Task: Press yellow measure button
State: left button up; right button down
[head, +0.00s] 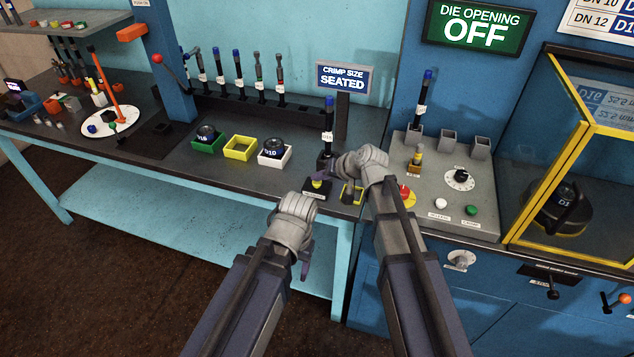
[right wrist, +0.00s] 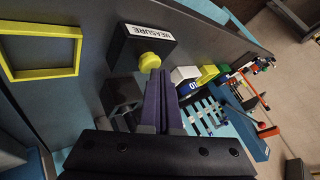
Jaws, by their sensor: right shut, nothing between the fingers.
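The yellow measure button (head: 317,184) sits on a small black box (head: 314,194) near the front edge of the bench. In the right wrist view the button (right wrist: 150,62) is a round yellow knob, and the box (right wrist: 132,50) carries a MEASURE label. My right gripper (head: 331,172) is shut and empty, reaching left over the bench close to the button. In the right wrist view its purple fingertips (right wrist: 160,74) appear right beside the button; I cannot tell whether they touch. My left gripper (head: 306,262) hangs in front of the bench edge, its finger opening hidden.
An upright blue-tipped hose (head: 328,125) stands just behind the button. A yellow square frame (head: 351,194) lies to its right, beside a control panel with a red knob (head: 406,194). Green, yellow and white trays (head: 240,148) stand left. Signs read SEATED (head: 342,79) and OFF (head: 474,24).

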aim_at(319, 184)
jog(key=shift+f, duration=0.2)
jog(key=shift+r, duration=0.1)
dwell(0.4)
jog(key=shift+r+p, duration=0.7)
jog(key=shift+r, duration=0.1)
notch_tip(319, 184, up, 5)
jog(key=p, duration=0.5)
dwell(0.6)
